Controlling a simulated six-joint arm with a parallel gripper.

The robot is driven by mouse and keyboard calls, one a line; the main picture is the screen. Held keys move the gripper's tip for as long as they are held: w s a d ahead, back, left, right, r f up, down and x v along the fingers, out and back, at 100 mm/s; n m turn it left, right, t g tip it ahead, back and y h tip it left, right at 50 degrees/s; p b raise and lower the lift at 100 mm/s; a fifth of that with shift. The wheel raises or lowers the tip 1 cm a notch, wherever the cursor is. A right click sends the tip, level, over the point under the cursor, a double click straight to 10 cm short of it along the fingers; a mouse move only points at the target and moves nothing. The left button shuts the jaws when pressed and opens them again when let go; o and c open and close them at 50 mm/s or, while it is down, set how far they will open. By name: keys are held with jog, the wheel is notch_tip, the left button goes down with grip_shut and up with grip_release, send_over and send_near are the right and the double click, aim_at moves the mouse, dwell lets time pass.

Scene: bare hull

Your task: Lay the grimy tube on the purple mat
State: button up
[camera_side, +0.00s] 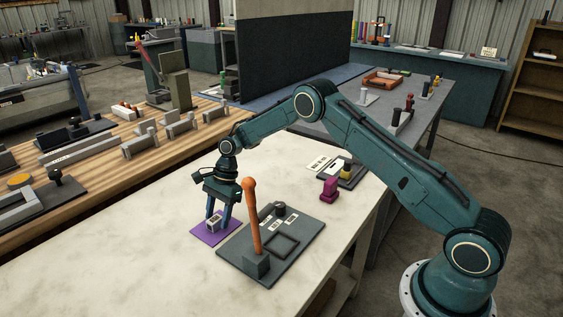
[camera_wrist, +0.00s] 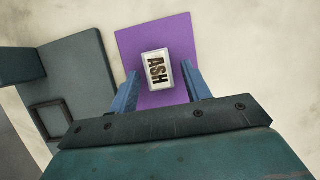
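The purple mat (camera_side: 203,235) lies flat on the pale bench top, left of a dark grey board. A small light grey block (camera_wrist: 157,70) marked "ASH" rests on the mat; its label faces up in the wrist view. My gripper (camera_side: 218,220) points down over the mat, with its blue fingers on either side of the block. In the wrist view the fingers are open, with mat showing between each finger and the block. I cannot pick out a grimy tube for certain in either view.
The dark grey board (camera_side: 300,252) close by carries a tall orange, round-topped lever (camera_side: 251,215), a square frame and a dark knob. A magenta piece (camera_side: 330,190) and a yellow-and-black piece (camera_side: 347,170) stand behind it. The pale bench is clear at front left.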

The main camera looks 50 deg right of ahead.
jog(key=shift+r, duration=0.1)
jog(key=v, duration=1.2)
jog(key=shift+r, duration=0.2)
dwell(0.5)
jog(key=s+a+r+n+t+h, duration=0.25)
jog(key=s+r+n, duration=0.65)
jog(key=s+r, duration=0.95)
jog(key=s+d+n+t+h, duration=0.1)
jog(key=s+n, duration=0.8)
jog(key=s, duration=1.3)
jog(key=shift+d+t+h, duration=0.35)
jog(key=shift+t+h, duration=0.1)
jog(key=shift+t, duration=0.6)
